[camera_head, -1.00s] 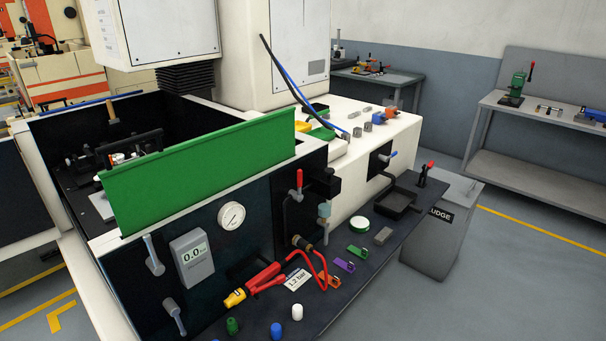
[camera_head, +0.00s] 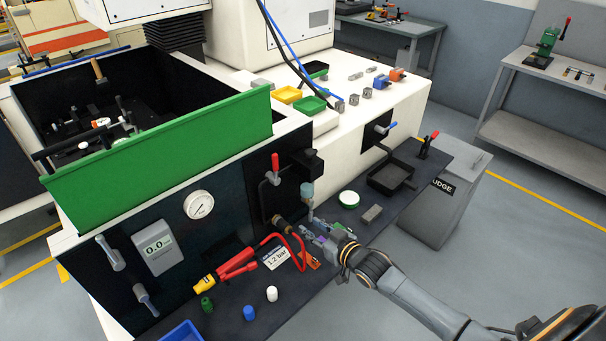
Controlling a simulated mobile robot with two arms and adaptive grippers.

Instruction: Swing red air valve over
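The red air valve handle (camera_head: 275,163) stands upright on a bent grey lever on the dark front panel of the machine. My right gripper (camera_head: 314,236) comes in from the lower right, above the dark shelf, below and to the right of the valve. It is apart from the red handle. Its fingers look spread, with a bit of purple showing behind or between them; I see nothing held. A round white gauge (camera_head: 199,205) and a grey display box (camera_head: 158,248) reading 0.0 are left of the valve. My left gripper is out of view.
On the shelf are a red-and-yellow tool (camera_head: 232,266), a 1.2 bar card (camera_head: 276,258), green, blue and white caps, and a white-green disc (camera_head: 349,199). A blue-handled valve (camera_head: 387,128) and a black tray (camera_head: 391,178) are at the right. A green panel (camera_head: 160,150) tops the front wall.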

